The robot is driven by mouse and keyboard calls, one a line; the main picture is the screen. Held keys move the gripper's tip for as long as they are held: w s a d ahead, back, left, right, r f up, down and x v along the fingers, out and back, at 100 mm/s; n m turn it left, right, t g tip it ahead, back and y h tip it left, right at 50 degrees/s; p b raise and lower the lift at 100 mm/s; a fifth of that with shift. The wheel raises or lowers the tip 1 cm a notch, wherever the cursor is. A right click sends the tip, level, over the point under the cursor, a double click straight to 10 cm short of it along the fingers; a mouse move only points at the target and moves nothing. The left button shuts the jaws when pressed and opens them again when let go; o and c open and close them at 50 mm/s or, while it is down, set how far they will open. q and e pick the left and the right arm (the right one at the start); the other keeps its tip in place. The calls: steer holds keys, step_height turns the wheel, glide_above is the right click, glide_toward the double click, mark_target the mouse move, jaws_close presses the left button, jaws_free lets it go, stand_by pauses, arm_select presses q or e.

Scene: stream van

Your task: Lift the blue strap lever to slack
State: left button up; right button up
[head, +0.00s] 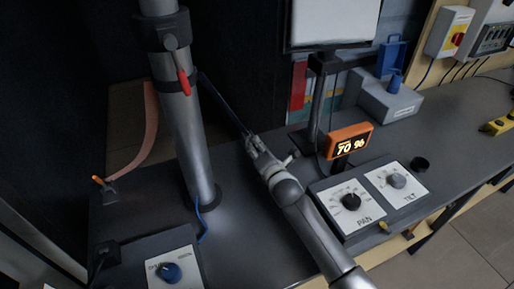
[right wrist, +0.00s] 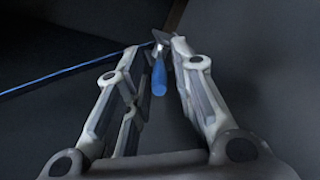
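My right gripper (head: 251,143) reaches over the dark bench from the lower right in the head view, its fingers pointing at a dark blue strap (head: 222,103). The strap runs up left to the grey pole. In the right wrist view the strap (right wrist: 60,75) comes in from the left to a dark buckle at the fingertips. The blue lever (right wrist: 159,75) hangs from there between the two fingers, with gaps beside its handle. Whether the fingertips touch the buckle or lever is unclear. In the head view the gripper hides the lever. My left gripper is not in view.
A grey pole (head: 181,130) with a red handle (head: 184,82) stands left of the gripper. A pan and tilt panel (head: 362,222), an orange display (head: 349,141) and a grey box (head: 385,100) stand right. A blue-knob panel (head: 177,268) is in front.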

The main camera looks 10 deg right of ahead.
steer(key=shift+w+f, duration=0.15)
steer(key=shift+w, duration=0.45)
steer(key=shift+c, duration=0.2)
jaws_close()
